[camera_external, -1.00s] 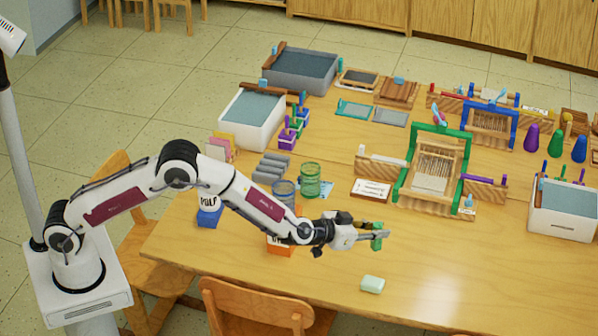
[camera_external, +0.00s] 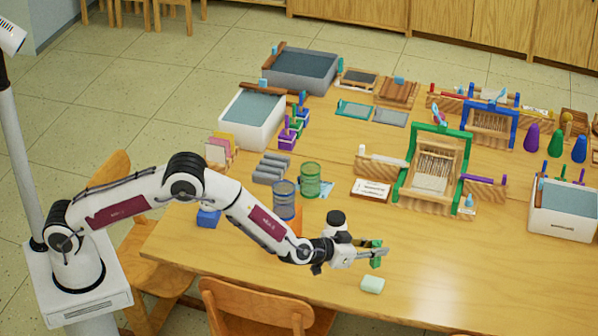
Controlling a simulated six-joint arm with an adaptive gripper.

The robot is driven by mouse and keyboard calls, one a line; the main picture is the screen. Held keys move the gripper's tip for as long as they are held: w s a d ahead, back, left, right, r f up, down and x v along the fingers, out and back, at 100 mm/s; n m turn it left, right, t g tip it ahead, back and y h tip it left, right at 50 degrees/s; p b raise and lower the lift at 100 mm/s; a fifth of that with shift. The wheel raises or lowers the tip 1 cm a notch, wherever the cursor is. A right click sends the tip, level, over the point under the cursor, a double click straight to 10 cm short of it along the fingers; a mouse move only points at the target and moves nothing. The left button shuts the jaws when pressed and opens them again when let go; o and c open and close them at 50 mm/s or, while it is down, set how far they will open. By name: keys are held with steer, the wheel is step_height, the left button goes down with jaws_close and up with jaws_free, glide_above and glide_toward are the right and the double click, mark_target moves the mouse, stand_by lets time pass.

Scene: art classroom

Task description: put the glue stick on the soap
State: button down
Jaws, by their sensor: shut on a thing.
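My gripper (camera_external: 374,253) is shut on the glue stick (camera_external: 376,258), a small green upright piece between its fingertips. The fingers hide part of it. The soap (camera_external: 372,285) is a pale mint-green block lying on the table near its front edge. The gripper and the glue stick are above the table, just above the soap in the picture. A gap shows between the glue stick and the soap; how high the glue stick is above the table is hard to tell.
The wooden table (camera_external: 450,290) is bare around the soap, mainly to its right. Blue (camera_external: 285,200) and green (camera_external: 310,181) mesh cups stand behind my arm. A green-framed loom (camera_external: 433,170) stands further back. A wooden chair (camera_external: 255,308) stands at the front edge.

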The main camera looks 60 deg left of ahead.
mark_target(371, 263)
steer(key=shift+f, duration=1.05)
steer(key=shift+f, duration=1.9)
steer(key=shift+f, duration=0.1)
steer(key=c, duration=1.9)
jaws_free()
steer(key=shift+s, duration=0.1)
steer(key=shift+s+r, duration=0.15)
steer(key=shift+r, duration=0.1)
steer(key=v, duration=1.1)
steer(key=shift+s, duration=0.25)
